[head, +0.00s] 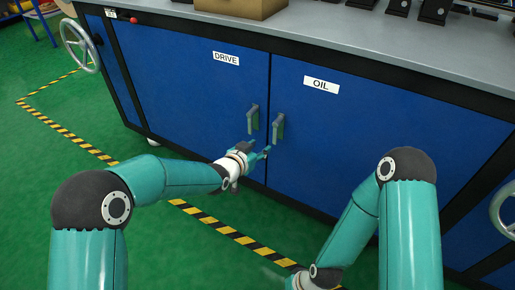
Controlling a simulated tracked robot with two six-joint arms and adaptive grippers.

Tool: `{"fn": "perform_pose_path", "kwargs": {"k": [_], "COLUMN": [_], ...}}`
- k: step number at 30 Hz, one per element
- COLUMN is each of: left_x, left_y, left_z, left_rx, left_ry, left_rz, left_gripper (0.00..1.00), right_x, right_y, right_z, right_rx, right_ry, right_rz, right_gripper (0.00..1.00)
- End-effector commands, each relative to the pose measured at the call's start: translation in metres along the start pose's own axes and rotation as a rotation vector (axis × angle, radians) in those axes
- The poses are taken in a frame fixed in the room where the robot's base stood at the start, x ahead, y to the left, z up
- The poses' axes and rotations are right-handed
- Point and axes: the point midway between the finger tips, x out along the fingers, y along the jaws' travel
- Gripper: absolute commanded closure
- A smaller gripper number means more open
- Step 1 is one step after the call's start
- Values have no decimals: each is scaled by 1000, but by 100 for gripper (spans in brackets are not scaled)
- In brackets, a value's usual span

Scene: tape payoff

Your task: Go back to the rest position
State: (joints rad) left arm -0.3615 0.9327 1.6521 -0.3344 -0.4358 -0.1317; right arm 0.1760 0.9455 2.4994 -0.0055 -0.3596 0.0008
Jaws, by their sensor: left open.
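My left gripper (262,153) is open and shows small, in front of the blue cabinet just below the two door handles. It looks empty; I cannot tell whether it touches the door. The left door handle (253,118) belongs to the door labelled DRIVE, and the right door handle (278,128) to the door labelled OIL. Both doors look shut. My right arm bends down at the lower right, and its gripper is outside the picture.
The blue cabinet (180,85) carries a grey worktop (330,32) with a cardboard box (240,7) and black parts at the back. A handwheel (80,45) sticks out at left, another (503,212) at right. Yellow-black tape (185,207) marks the green floor, which is clear at left.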

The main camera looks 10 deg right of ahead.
Motion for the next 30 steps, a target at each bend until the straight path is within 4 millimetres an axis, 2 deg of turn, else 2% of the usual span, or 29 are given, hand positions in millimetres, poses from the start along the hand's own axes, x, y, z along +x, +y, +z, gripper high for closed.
{"fn": "perform_pose_path", "kwargs": {"k": [10,13,15,17,20,22,24,26,27,30], "left_x": [-1,-3,-7,-15,-36,-57,-82,-107,-124,-166], "left_y": [-6,-25,-49,-68,-92,-99,-99,-92,-86,-61], "left_z": [2,12,25,51,111,160,208,247,271,320], "left_rx": [-5,-24,-49,-81,-165,-244,-333,-414,-469,-597], "left_ry": [-3,-12,-27,-65,-161,-247,-337,-416,-468,-591], "left_rz": [-7,-34,-65,-89,-125,-145,-162,-174,-181,-192], "left_gripper": [58,58,58,58,58,58,58,58,58,58], "right_x": [0,0,0,0,0,0,0,0,0,0], "right_y": [0,0,0,0,0,0,0,0,0,0], "right_z": [0,0,0,0,0,0,0,0,0,0], "right_rx": [0,0,0,0,0,0,0,0,0,0], "right_ry": [0,0,0,0,0,0,0,0,0,0], "right_rz": [0,0,0,0,0,0,0,0,0,0], "right_gripper": [100,100,100,100,100,100,100,100,100,100]}}
